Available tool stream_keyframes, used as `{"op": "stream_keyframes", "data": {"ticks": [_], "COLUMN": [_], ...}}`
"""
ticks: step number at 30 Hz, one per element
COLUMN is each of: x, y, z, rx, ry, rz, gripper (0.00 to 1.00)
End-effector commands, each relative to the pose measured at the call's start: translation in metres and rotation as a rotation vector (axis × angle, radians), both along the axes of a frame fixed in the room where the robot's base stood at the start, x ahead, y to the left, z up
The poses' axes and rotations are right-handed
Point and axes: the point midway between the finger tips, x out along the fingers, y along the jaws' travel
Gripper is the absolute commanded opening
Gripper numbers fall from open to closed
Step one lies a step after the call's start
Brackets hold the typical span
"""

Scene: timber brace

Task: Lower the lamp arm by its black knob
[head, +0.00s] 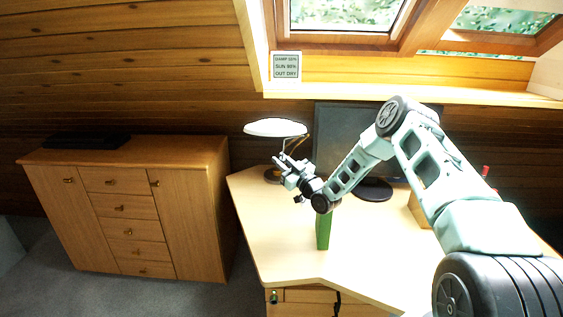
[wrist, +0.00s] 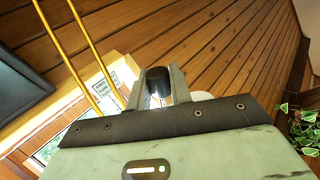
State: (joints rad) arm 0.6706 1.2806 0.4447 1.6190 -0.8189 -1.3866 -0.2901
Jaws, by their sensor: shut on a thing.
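The desk lamp has a white shade (head: 276,127) and a thin brass arm (head: 296,144) above a dark round base (head: 273,175) on the desk. My gripper (head: 281,163) is at the lamp, by its arm. In the wrist view the black knob (wrist: 158,79) sits between the two fingers of my gripper (wrist: 161,92), which are shut on it. Two brass rods (wrist: 83,50) of the lamp run past the fingers on the left. The head view is too small to show the knob clearly.
A monitor (head: 334,125) stands behind my arm on the desk (head: 290,243). A green box-like thing (head: 323,230) stands upright near my wrist. A wooden cabinet (head: 190,215) is on the left. The front left of the desk is clear.

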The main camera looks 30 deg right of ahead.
Motion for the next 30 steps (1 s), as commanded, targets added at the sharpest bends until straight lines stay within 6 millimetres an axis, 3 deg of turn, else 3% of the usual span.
{"op": "stream_keyframes", "data": {"ticks": [1,2,3,4,14,24,30], "x": [0.000,0.000,0.000,0.000,-0.003,-0.051,-0.068], "y": [0.000,0.000,0.000,0.000,-0.001,-0.012,-0.016], "z": [-0.001,-0.001,-0.001,-0.001,-0.002,-0.020,-0.023], "rx": [0.000,0.000,0.000,0.000,0.001,0.001,0.000], "ry": [0.003,0.003,0.003,0.002,0.002,0.004,0.002], "rz": [-0.001,-0.001,-0.001,0.000,0.000,0.000,0.000], "gripper": [0.00,0.26,0.38,0.41,0.41,0.41,0.41]}}
